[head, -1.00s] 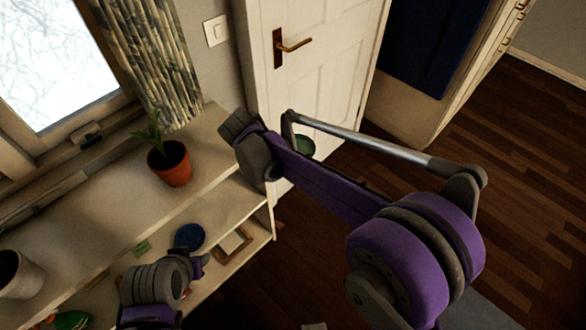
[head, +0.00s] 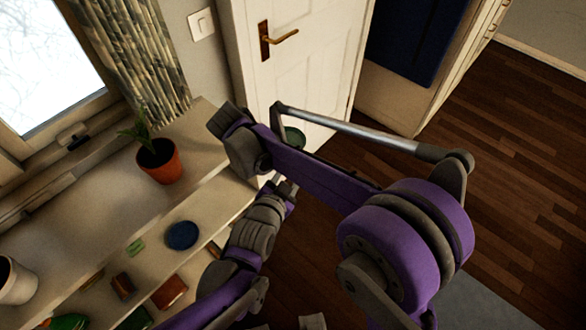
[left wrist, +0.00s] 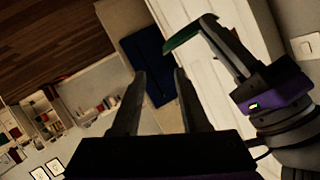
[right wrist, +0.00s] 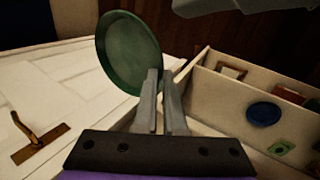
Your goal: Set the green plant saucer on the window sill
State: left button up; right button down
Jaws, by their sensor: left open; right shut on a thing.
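The green plant saucer (right wrist: 130,52) is held at its rim by my right gripper (right wrist: 160,82), which is shut on it. It stands tilted, close to upright, in the right wrist view. In the head view part of the saucer (head: 294,137) shows behind my right arm, in front of the white door. It shows edge-on in the left wrist view (left wrist: 184,34). My left gripper (left wrist: 158,75) is open and empty; in the head view it (head: 288,186) is just below the right forearm. The window sill (head: 98,198) is the pale ledge under the window.
A potted plant (head: 160,163) stands near the sill's right end and a white pot (head: 17,280) at its left. The sill between them is clear. Shelves below hold a blue dish (head: 181,235) and small objects. The white door (head: 300,60) is behind the saucer.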

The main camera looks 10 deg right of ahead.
pick_arm(q)
jog(key=x, duration=1.2)
jog(key=shift+d, duration=0.1)
grip_shut()
jog(key=shift+s, duration=0.1)
jog(key=shift+d, duration=0.2)
pick_arm(e)
jog(key=shift+a, duration=0.3)
dwell(0.4)
jog(key=c, duration=0.9)
grip_release()
jog(key=shift+d, duration=0.15)
pick_arm(q)
jog(key=shift+a+r, duration=0.1)
jog(key=shift+a, duration=0.05)
pick_arm(e)
jog(key=shift+d, duration=0.1)
